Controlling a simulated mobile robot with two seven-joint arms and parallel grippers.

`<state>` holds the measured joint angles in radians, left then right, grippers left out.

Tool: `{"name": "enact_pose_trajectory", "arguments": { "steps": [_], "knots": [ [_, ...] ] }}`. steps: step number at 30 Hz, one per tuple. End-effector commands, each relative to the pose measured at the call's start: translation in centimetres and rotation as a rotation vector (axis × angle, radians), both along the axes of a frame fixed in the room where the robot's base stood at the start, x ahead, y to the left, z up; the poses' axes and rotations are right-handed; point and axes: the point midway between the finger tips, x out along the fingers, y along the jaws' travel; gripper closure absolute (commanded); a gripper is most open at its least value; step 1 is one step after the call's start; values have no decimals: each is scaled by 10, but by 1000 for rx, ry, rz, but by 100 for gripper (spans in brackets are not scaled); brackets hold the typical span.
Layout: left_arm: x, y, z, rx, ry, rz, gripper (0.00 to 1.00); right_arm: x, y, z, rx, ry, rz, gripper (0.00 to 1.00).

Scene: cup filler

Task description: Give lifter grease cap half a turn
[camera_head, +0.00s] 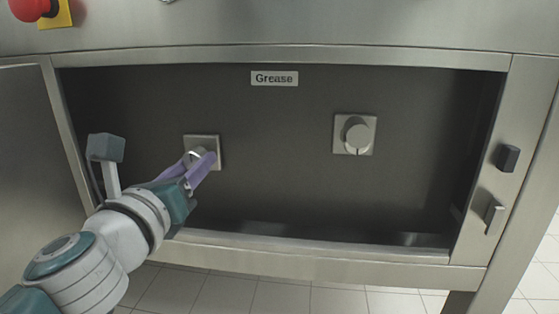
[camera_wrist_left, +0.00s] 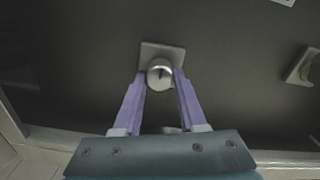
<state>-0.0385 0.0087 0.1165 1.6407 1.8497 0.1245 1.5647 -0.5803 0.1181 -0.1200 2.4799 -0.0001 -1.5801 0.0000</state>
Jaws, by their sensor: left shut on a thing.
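The left grease cap (camera_head: 197,154) is a small round metal knob on a square plate (camera_head: 214,141), set in the back wall of the recess. My left gripper (camera_head: 201,160) has its purple fingers around this cap, one on each side. In the left wrist view the cap (camera_wrist_left: 159,73) sits between the two fingertips (camera_wrist_left: 160,80), with a dark mark on its face. A second round cap (camera_head: 357,137) on its own square plate is to the right, apart from the gripper. My right gripper is not in view.
A "Grease" label (camera_head: 274,78) is above, between the caps. The metal frame's lower ledge (camera_head: 320,264) and the open door (camera_head: 38,150) at left border the recess. A red button (camera_head: 30,8) is at upper left.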

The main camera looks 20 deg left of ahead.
Motion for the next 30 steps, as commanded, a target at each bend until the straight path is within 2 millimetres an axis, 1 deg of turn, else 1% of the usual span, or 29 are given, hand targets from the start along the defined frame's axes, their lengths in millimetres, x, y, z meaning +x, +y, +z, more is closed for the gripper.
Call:
{"name": "enact_pose_trajectory", "arguments": {
  "steps": [5, 11, 17, 30],
  "knots": [
    [0, 0, 0, 22, 5, 0, 100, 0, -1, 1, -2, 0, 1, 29],
    [0, 1, 1, 109, 26, 0, 100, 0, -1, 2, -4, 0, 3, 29],
    [0, 1, 1, 263, 64, 1, 100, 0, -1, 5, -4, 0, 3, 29],
    [-1, 3, 1, 672, 161, -1, 100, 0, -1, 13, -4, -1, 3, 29]
  ]
}}
